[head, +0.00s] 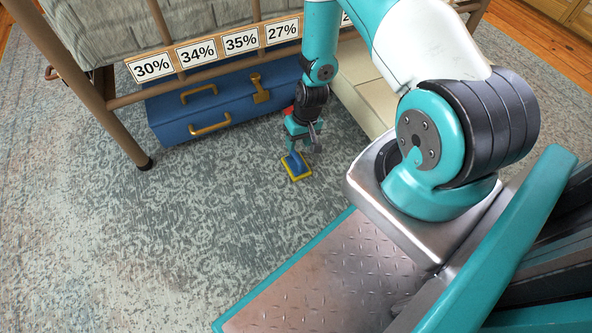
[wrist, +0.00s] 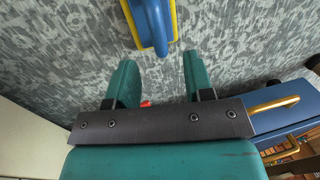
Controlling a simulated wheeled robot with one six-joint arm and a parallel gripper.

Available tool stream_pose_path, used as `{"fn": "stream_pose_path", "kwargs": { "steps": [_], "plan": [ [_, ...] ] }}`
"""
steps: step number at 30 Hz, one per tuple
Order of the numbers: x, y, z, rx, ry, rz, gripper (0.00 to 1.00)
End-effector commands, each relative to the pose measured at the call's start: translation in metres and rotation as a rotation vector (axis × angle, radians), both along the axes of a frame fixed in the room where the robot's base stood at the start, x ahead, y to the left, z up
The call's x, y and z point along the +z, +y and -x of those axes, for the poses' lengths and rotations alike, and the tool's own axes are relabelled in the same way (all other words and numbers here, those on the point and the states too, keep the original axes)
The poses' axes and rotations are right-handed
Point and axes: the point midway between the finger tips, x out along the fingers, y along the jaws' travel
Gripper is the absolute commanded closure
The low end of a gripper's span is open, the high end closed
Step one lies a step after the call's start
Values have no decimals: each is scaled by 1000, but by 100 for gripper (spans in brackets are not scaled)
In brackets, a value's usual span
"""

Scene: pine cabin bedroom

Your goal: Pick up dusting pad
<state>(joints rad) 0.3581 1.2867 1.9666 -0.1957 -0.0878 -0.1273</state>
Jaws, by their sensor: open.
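The dusting pad (head: 296,166) lies on the patterned rug, a yellow-edged pad with a blue handle. In the wrist view the dusting pad (wrist: 152,22) is at the top edge, partly cut off, its handle end pointing toward my fingers. My gripper (head: 303,143) is low over the rug, just behind the pad in the head view. In the wrist view my gripper (wrist: 156,66) has its two green fingers apart with nothing between them.
A blue case (head: 222,104) with brass handles stands under the bed frame (head: 128,98), beside a cream box (head: 366,92). A small red thing (wrist: 146,102) is partly hidden behind my gripper. The rug (head: 190,230) is clear at left and front.

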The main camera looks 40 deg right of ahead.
Motion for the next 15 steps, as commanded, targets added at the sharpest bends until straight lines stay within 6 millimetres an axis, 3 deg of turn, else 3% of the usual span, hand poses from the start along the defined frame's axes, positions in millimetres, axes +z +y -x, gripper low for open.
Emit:
{"fn": "stream_pose_path", "kwargs": {
  "steps": [1, 8, 15],
  "plan": [
    [-10, 1, 0, 0, 0, 0, 52],
    [-19, 3, -1, -1, -2, 0, 52],
    [-47, 8, 2, 1, 0, 0, 52]
  ]
}}
